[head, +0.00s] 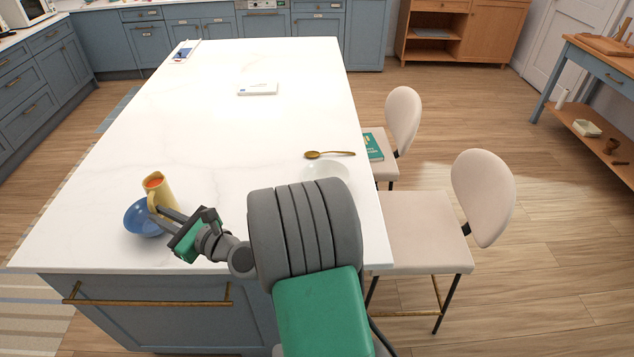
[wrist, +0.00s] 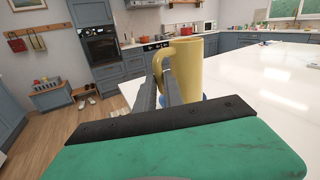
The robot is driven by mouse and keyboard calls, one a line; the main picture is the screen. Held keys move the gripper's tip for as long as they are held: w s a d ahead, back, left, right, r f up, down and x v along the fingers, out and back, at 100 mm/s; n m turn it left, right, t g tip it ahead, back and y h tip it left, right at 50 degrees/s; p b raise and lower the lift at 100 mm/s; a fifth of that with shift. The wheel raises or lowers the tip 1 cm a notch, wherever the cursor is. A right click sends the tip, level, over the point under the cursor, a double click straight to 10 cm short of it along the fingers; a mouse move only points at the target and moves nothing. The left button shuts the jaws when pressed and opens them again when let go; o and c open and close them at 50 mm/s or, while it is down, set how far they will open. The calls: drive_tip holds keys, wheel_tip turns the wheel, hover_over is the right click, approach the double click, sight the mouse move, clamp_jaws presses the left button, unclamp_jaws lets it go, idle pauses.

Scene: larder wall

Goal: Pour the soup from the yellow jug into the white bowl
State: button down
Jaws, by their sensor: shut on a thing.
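The yellow jug (head: 160,190) is at the left front of the white island top, with orange-red soup showing at its mouth. It looks upright or nearly so; I cannot tell whether it touches the top. My gripper (head: 160,211) is shut on the jug's handle side. In the wrist view the jug (wrist: 189,68) stands beyond my gripper's fingers (wrist: 168,80), which meet its handle. The white bowl (head: 326,170) is on the island's right side, partly hidden behind my arm.
A blue bowl (head: 145,218) sits right beside the jug. A wooden spoon (head: 330,154) lies behind the white bowl. A white box (head: 258,89) lies farther back. The island's middle (head: 215,140) is clear. Chairs (head: 425,225) stand along the right side.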

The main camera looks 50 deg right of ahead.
drive_tip(key=s+d+f+m+g+h, duration=0.1)
drive_tip(key=s+d+m+h, duration=0.2)
drive_tip(key=d, duration=0.9)
drive_tip(key=s+d+f+m+g+h, duration=0.1)
drive_tip(key=s+d+m+h, duration=0.2)
drive_tip(key=d+h, duration=0.4)
drive_tip(key=s+d+f+m+g+h, duration=0.1)
drive_tip(key=s+d+m+h, duration=0.2)
drive_tip(key=d, duration=1.4)
drive_tip(key=shift+s+d+m+h+b, duration=0.15)
drive_tip(key=shift+s+m+h+b, duration=0.2)
drive_tip(key=shift+s+h, duration=0.6)
drive_tip(key=shift+f, duration=0.1)
